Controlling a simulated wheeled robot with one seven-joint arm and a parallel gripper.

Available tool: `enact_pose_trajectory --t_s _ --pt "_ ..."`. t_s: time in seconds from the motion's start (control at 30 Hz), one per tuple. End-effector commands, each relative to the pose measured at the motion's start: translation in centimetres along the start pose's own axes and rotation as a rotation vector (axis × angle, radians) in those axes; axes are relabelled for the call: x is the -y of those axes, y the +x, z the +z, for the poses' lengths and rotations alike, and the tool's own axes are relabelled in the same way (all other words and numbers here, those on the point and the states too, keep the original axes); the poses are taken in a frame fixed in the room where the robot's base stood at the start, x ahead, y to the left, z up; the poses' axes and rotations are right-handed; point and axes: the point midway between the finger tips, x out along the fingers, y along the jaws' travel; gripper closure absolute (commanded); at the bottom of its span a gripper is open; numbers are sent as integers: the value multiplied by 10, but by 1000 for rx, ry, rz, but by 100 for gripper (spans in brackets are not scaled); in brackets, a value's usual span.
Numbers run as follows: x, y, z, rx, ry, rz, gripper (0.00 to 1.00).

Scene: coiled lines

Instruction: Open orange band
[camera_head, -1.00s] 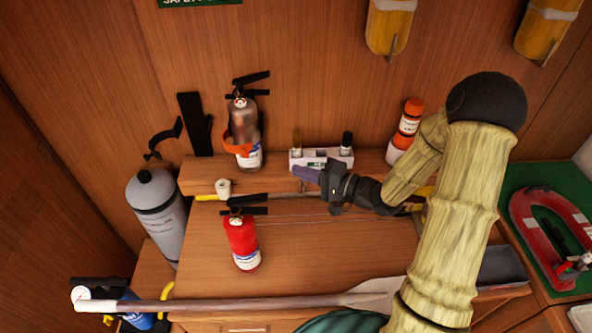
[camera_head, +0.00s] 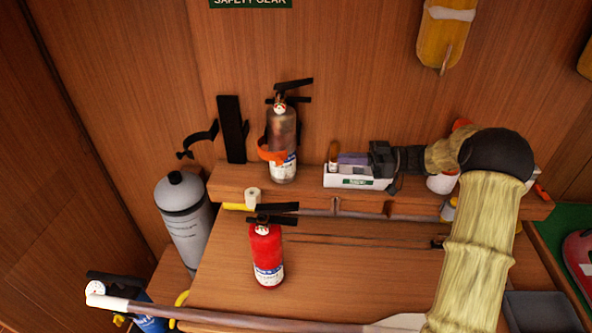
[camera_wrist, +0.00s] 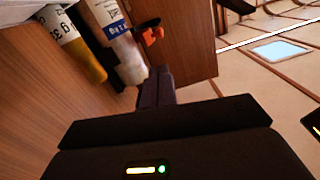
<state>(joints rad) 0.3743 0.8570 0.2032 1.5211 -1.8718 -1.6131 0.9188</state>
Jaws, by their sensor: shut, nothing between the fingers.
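The orange band (camera_head: 270,153) wraps the lower body of a grey, worn-looking extinguisher (camera_head: 284,130) standing upright against the back wall on the raised shelf. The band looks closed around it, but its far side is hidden. My gripper (camera_head: 352,158) is shut and empty, pointing left, level with the white rack and to the right of the band, with a clear gap between. In the wrist view, my closed fingers (camera_wrist: 156,88) reach forward. An orange piece (camera_wrist: 151,33) shows beyond them, likely part of the band, beside a blue-and-white labelled cylinder.
A white rack (camera_head: 358,180) with a small brown-topped item (camera_head: 333,152) stands between my gripper and the extinguisher. A red extinguisher (camera_head: 267,258) stands in front on the bench. A grey cylinder (camera_head: 187,222) is at left. A black bracket (camera_head: 232,130) is on the wall.

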Motion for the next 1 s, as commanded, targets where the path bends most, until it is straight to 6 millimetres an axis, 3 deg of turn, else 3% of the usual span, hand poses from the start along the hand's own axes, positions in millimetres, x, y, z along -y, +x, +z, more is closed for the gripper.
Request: enact_pose_trajectory --t_s 0.17,0.57,0.77,1.0 --pt "-5 -5 3 52 -137 -55 100" --pt "-5 -2 1 53 -141 -57 100" --pt "-3 18 1 52 -138 -59 100" --pt "-1 60 2 51 -138 -59 100"
